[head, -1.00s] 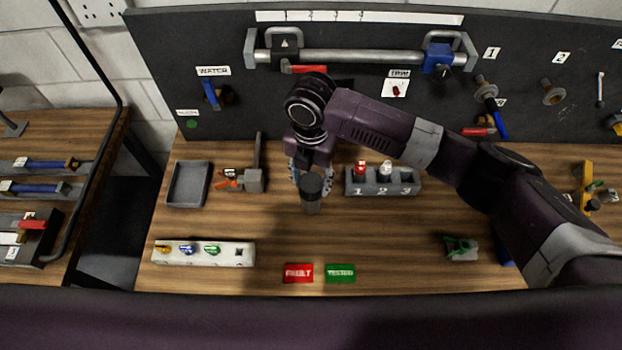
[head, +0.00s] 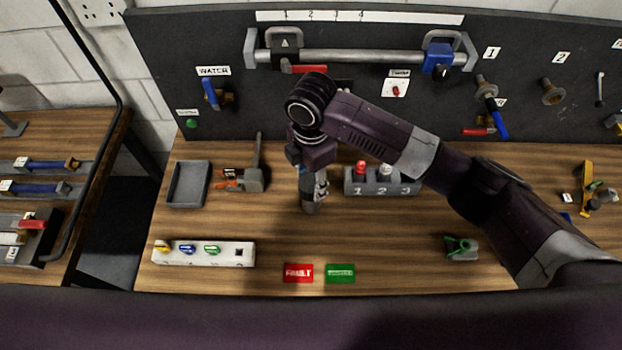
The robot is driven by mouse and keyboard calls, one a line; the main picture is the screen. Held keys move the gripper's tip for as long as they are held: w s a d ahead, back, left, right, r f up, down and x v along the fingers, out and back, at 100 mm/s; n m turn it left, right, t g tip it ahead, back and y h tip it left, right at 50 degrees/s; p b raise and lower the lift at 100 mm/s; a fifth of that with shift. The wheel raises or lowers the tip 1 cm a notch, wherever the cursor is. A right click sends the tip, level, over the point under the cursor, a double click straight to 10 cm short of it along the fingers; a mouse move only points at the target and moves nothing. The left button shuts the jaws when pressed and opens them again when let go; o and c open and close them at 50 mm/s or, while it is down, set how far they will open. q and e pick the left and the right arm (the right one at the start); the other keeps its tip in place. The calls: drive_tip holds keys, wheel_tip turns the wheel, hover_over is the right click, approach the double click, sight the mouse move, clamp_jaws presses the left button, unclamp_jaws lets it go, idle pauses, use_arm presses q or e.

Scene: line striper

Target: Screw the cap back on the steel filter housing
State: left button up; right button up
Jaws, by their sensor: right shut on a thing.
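The steel filter housing (head: 310,208) stands upright on the wooden bench, left of the numbered block. Only its lower part shows below my right gripper. My right gripper (head: 313,188) points down over the housing and is shut on the dark cap. The fingers and wrist hide most of the cap, so I cannot tell how it sits on the housing's thread. My left gripper is not in view.
A grey block (head: 381,188) with a red and a white item stands close to the right. Red (head: 298,273) and green (head: 340,273) tags lie in front. Bench between is clear.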

drive_tip(key=m, duration=0.4)
drive_tip(key=o, duration=1.5)
drive_tip(key=shift+o, duration=0.3)
drive_tip(key=shift+o, duration=1.2)
drive_tip(key=shift+r, duration=0.1)
drive_tip(key=shift+r, duration=3.4)
